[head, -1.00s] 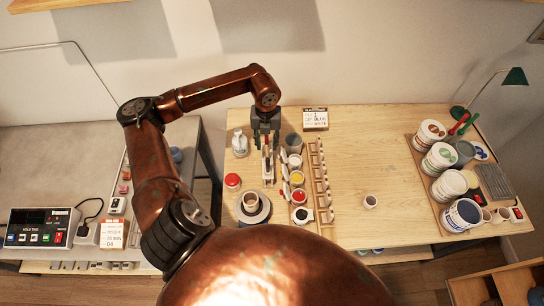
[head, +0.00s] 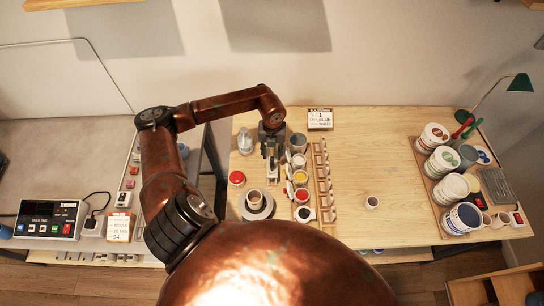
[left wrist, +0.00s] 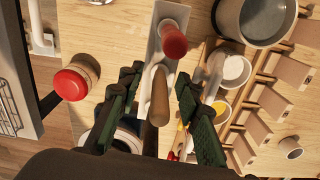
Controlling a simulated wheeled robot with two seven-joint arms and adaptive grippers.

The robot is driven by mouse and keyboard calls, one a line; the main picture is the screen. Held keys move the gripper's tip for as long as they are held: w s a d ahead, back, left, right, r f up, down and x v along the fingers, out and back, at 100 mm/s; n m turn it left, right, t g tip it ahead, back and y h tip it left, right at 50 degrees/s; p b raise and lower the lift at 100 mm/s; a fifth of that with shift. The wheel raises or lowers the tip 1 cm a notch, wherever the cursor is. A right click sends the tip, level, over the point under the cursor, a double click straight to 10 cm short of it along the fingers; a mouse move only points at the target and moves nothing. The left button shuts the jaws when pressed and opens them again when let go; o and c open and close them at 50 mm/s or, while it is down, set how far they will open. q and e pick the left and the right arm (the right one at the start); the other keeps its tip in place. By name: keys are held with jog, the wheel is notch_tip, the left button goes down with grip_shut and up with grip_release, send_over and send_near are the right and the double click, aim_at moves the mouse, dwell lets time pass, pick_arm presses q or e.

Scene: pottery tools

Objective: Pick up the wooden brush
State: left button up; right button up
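A brown wooden handle (left wrist: 159,98), which looks like the wooden brush, stands out of a narrow pale holder in the left wrist view. My left gripper (left wrist: 157,105) is open, with one green-padded finger on each side of the handle and visible gaps between. A red-ended tool (left wrist: 173,42) is in the same holder (left wrist: 155,48), just beyond the handle. In the head view my left gripper (head: 271,150) hangs over the holder, and the brush is too small to make out. My right gripper is not in view.
A red-lidded jar (head: 237,178) and a cup (head: 254,200) stand left and in front of the gripper. Several paint cups (head: 300,177) and a wooden rack (head: 322,180) stand close on the right. The table's middle (head: 385,150) is mostly clear.

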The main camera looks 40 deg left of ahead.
pick_arm(q)
jog(key=c, duration=0.8)
grip_shut()
notch_tip(320, 180, up, 9)
jog(key=shift+f+b, duration=0.15)
jog(key=shift+b, duration=0.95)
jog(key=shift+r, duration=0.7)
